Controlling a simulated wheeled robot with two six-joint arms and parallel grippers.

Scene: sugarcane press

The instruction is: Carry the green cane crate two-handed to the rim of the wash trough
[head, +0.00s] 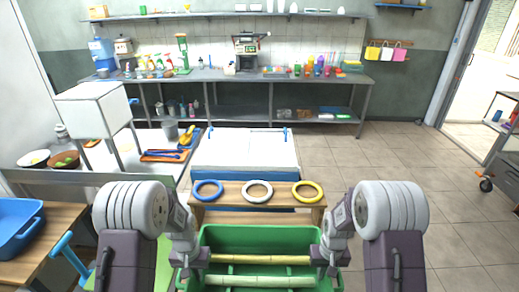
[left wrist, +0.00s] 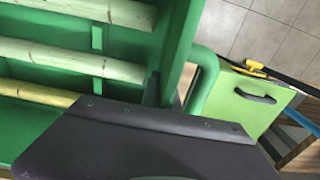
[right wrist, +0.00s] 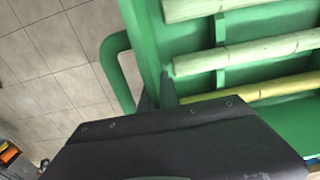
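The green cane crate (head: 258,237) is at the bottom centre of the head view, directly in front of me, with pale and yellowish canes (head: 260,259) lying across it. My left gripper (head: 191,262) is at its left end and my right gripper (head: 331,262) at its right end. In the left wrist view, dark fingers sit close against the crate's end wall (left wrist: 181,45), beside the loop handle (left wrist: 206,80). The right wrist view shows the same at the other end wall (right wrist: 150,45). The crate's underside is hidden. No wash trough is clearly identifiable; a blue basin (head: 18,228) stands at left.
A wooden bench (head: 232,203) with blue, white and yellow rings stands just beyond the crate, before a white-topped blue unit (head: 245,153). A light green panel with a black handle (left wrist: 255,96) is beside the left end. Tiled floor (head: 440,215) is open at right.

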